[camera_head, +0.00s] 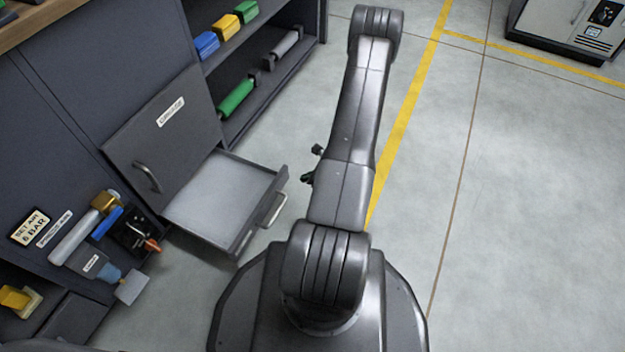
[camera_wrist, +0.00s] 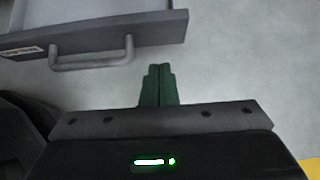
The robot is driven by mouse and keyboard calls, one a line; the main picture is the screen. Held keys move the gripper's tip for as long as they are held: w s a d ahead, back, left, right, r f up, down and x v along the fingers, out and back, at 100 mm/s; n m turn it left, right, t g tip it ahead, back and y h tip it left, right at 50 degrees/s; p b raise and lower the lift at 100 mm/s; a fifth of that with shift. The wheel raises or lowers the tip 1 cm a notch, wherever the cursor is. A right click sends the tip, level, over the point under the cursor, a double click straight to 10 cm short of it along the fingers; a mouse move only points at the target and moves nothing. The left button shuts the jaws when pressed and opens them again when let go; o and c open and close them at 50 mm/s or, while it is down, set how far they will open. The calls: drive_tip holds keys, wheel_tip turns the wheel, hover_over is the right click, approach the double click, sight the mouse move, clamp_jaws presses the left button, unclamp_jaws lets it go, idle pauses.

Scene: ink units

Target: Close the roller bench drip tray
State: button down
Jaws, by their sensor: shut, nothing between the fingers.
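The drip tray (camera_head: 225,199) is a grey drawer pulled out low from the dark bench, and it looks empty. Its bar handle (camera_head: 273,210) is on the front face. In the wrist view the tray front (camera_wrist: 115,32) crosses the top left, with the handle (camera_wrist: 92,54) below its edge. My gripper (camera_wrist: 157,72) has green fingers that are shut together and empty. They are over the floor, to the right of the handle and apart from it. In the head view my arm hides most of the gripper.
Above the tray is a dark cabinet door (camera_head: 163,137) with its own handle. Shelves hold a green roller (camera_head: 236,98) and coloured blocks (camera_head: 226,27). Fittings (camera_head: 103,240) stick out at the lower left. The floor (camera_head: 530,200) on the right is clear; a machine (camera_head: 570,28) stands far off.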

sight(282, 177)
drive_tip(key=shift+w+a+f+b, duration=0.4)
drive_tip(key=shift+a+f, duration=0.1)
drive_tip(key=shift+a, duration=0.6)
drive_tip(key=shift+w+a+f+b, duration=0.35)
drive_tip(key=shift+a+f+b, duration=0.1)
drive_tip(key=shift+a, duration=0.6)
drive_tip(key=shift+w+a+f+b, duration=0.35)
drive_tip(key=shift+a+f, duration=0.15)
drive_tip(key=shift+a, duration=0.6)
drive_tip(key=shift+a, duration=0.1)
